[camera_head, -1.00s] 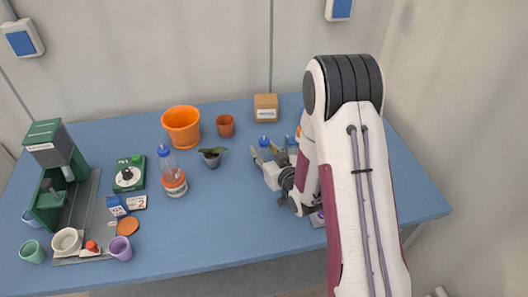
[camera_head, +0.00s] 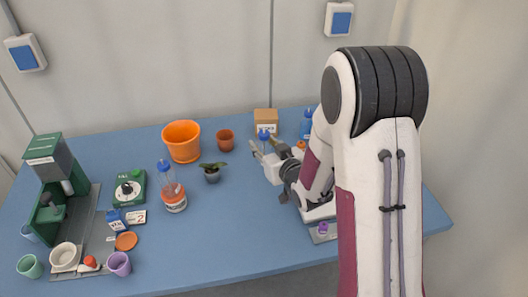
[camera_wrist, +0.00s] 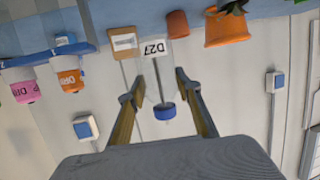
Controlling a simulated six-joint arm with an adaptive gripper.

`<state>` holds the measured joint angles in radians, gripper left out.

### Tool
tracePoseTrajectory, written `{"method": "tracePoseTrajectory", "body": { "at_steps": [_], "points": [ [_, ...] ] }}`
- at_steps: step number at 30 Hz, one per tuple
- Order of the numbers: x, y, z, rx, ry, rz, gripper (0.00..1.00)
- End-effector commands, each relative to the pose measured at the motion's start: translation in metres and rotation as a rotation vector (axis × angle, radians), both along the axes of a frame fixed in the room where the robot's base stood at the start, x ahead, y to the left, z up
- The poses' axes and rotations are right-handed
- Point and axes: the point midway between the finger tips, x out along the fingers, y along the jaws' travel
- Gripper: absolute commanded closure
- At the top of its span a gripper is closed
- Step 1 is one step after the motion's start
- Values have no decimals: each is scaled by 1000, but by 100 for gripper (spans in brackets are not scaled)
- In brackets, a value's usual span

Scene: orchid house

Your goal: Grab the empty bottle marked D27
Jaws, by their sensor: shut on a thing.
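The D27 bottle is clear, with a blue cap (camera_wrist: 164,112) and a white label reading D27 (camera_wrist: 153,48). In the wrist view it lies between the two fingers of my gripper (camera_wrist: 160,87), which are shut on its clear part near the cap. The picture is turned over, with the cap lowest. In the head view my gripper (camera_head: 266,154) holds it just in front of a cardboard box, and only its blue cap (camera_head: 264,134) shows well. Its base is hidden there, so I cannot tell its exact height above the table.
The cardboard box (camera_head: 266,120), a small brown pot (camera_head: 225,140) and an orange pot (camera_head: 181,142) stand at the back. Front middle table is clear.

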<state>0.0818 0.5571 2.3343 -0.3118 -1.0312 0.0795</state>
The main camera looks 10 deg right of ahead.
Motion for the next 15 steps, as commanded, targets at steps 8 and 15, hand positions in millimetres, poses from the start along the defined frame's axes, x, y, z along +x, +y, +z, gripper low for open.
{"method": "tracePoseTrajectory", "body": {
  "at_steps": [8,15],
  "points": [
    [0,0,13,0,-1,0,83],
    [0,0,14,0,0,-1,83]
  ]
}}
